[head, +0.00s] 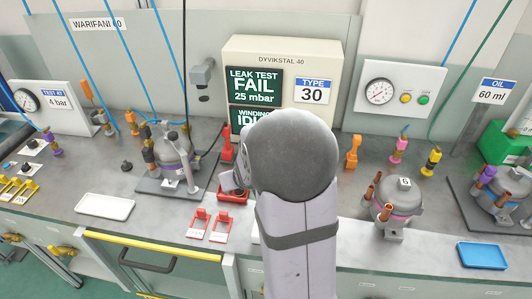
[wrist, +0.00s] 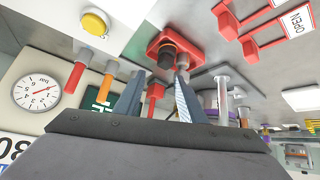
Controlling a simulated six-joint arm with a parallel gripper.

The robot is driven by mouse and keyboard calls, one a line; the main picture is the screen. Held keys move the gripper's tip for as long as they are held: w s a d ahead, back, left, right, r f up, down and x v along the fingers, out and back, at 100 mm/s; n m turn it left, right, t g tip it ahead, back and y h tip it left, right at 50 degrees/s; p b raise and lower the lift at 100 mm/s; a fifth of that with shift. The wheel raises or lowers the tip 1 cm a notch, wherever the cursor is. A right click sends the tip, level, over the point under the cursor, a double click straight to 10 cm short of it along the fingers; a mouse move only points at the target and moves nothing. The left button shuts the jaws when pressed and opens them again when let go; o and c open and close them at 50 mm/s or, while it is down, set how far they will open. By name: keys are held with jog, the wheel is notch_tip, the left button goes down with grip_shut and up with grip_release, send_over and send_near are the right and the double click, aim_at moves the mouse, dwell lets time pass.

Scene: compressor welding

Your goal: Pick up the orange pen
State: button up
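In the wrist view, which looks upside down, a slim orange stick (wrist: 106,78), likely the orange pen, sits left of my gripper's fingers, beside a similar red stick (wrist: 77,74). Both meet the edge of a white block. I cannot clearly match this orange stick in the head view, where my arm hides part of the bench. My gripper (wrist: 157,100) shows two spread fingers with nothing held between them. In the head view, my gripper (head: 230,181) is partly hidden by my wrist, near a small red tray (head: 234,197).
Red OPEN-labelled clips (head: 198,222) lie in front of the tray. A compressor (head: 174,150) stands left of my gripper, another (head: 396,200) to the right. White (head: 104,207) and blue (head: 482,255) trays lie near the front edge. An orange fitting (head: 352,152) stands right of my arm.

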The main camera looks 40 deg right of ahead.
jog(key=w+d+m+t+h+b, duration=0.1)
jog(key=w+d+t+b, duration=0.1)
jog(key=d, duration=0.4)
jog(key=w+d+r+m+t+h+b, duration=0.1)
jog(key=w+d+t+h+b, duration=0.1)
jog(key=d, duration=0.5)
jog(key=shift+w+d+r, duration=0.25)
jog(key=shift+w, duration=0.15)
jog(key=shift+p+x, duration=1.35)
jog(key=shift+x, duration=2.3)
jog(key=shift+c, duration=0.3)
grip_shut()
